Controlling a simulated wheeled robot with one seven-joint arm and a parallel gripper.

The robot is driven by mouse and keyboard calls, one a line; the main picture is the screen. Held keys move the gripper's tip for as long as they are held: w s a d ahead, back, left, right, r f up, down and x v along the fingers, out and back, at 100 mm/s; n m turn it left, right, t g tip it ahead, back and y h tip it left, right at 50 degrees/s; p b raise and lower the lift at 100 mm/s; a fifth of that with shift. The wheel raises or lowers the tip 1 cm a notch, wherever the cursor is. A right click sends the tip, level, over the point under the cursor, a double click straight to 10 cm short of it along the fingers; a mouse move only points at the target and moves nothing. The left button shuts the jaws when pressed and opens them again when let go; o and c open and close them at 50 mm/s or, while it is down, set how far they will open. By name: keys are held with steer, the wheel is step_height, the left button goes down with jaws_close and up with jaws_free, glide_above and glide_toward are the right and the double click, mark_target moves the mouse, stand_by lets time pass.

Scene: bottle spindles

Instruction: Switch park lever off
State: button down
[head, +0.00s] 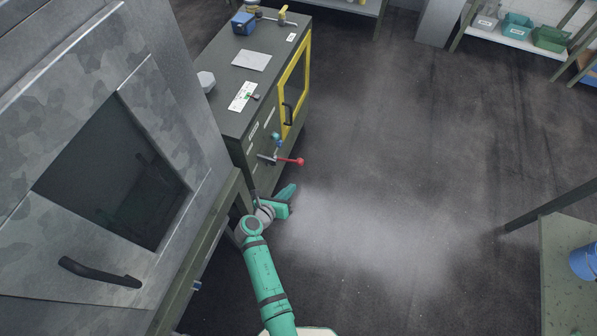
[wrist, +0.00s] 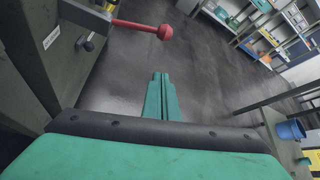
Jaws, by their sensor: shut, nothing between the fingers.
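A lever with a red ball knob (head: 299,161) sticks out from the side of the dark grey cabinet (head: 232,90). In the wrist view its red knob (wrist: 165,32) and red rod show at the upper left, ahead of my fingers. A teal-blue knob (head: 276,138) sits just above it on the same cabinet. I cannot read which label names the park lever. My gripper (head: 291,189) is below the red knob, apart from it. In the wrist view my gripper's fingers (wrist: 160,78) are pressed together and hold nothing.
The cabinet has a yellow-framed door (head: 296,85). A large grey machine (head: 95,165) with a dark window and black handle stands at the left. A workbench with a blue bucket (head: 585,262) stands at the right. The floor between them is clear.

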mark_target(287, 160)
steer(key=w+d+f, duration=0.1)
steer(key=w+d, duration=0.2)
steer(key=w, duration=0.5)
steer(key=shift+w+d, duration=0.15)
steer(key=shift+w, duration=0.2)
stand_by(0.3)
steer(key=shift+d, duration=0.1)
